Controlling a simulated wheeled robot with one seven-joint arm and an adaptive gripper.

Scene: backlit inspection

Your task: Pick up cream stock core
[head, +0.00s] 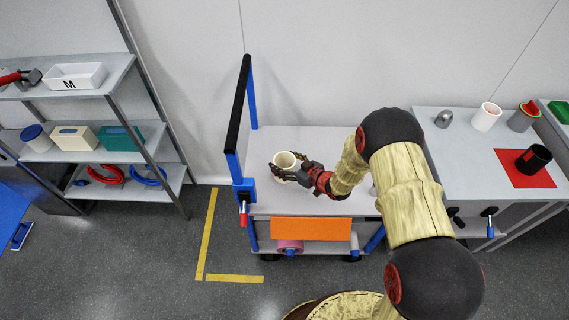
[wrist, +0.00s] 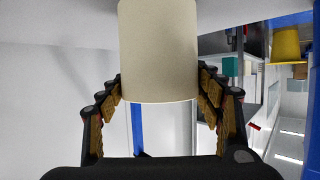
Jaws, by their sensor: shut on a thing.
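The cream stock core (head: 286,160) is a hollow cream cylinder over the left part of the cart's white top. In the head view I look into its open end. My gripper (head: 284,171) has its fingers around the core from the right. In the wrist view the core (wrist: 158,50) fills the upper middle, and the fingers of my gripper (wrist: 160,90) press on its left and right sides. My gripper is shut on it. I cannot tell whether the core still touches the cart top.
The cart (head: 330,205) has a black-and-blue handle (head: 238,115) close left of the core. A shelf rack (head: 85,105) with boxes stands at left. At right, a table (head: 455,140) holds a white cylinder (head: 486,117) and a black cup (head: 534,159) on a red mat (head: 507,172).

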